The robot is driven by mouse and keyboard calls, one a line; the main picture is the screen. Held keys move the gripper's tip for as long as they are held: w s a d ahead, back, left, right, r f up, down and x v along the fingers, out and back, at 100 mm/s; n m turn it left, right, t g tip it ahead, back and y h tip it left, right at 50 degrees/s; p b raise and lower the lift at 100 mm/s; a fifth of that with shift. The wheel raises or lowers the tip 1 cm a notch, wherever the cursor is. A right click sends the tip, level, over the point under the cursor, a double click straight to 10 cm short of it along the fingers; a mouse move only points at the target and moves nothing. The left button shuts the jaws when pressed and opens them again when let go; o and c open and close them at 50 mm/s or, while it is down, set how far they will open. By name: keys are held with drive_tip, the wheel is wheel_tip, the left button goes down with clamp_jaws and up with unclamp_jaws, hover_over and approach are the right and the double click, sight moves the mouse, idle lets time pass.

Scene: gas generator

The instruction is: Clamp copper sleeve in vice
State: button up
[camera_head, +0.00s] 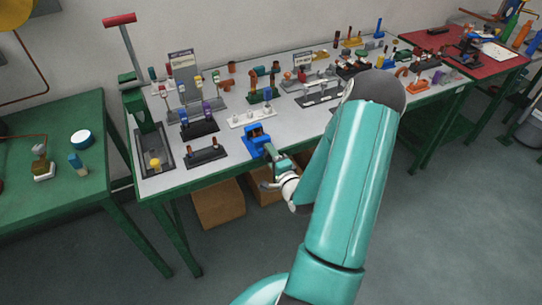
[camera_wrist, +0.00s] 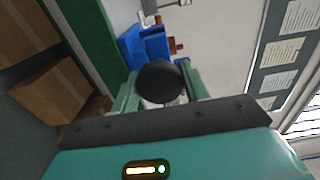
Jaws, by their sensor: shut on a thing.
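The blue vice (camera_head: 254,146) stands at the front edge of the grey table. It also shows in the wrist view (camera_wrist: 131,43). A copper-coloured piece (camera_wrist: 173,45), seemingly the sleeve, shows at the vice; whether the jaws press on it I cannot tell. My gripper (camera_head: 270,154) is at the vice's front side, beside the table edge. In the wrist view its green fingers (camera_wrist: 160,88) are on either side of a black round knob (camera_wrist: 159,82), and the gripper is shut on it. The knob hides part of the vice behind it.
The grey table (camera_head: 228,147) holds several racks of small parts behind the vice. A dark tray (camera_head: 150,158) lies at its left end. Cardboard boxes (camera_head: 218,203) stand under the table. A green table (camera_head: 60,190) is at left, a red-topped one (camera_head: 483,68) at right.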

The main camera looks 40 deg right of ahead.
drive_tip(key=m, duration=0.5)
drive_tip(key=shift+m, duration=0.4)
idle(0.3)
drive_tip(key=o, duration=1)
drive_tip(key=shift+s, duration=0.15)
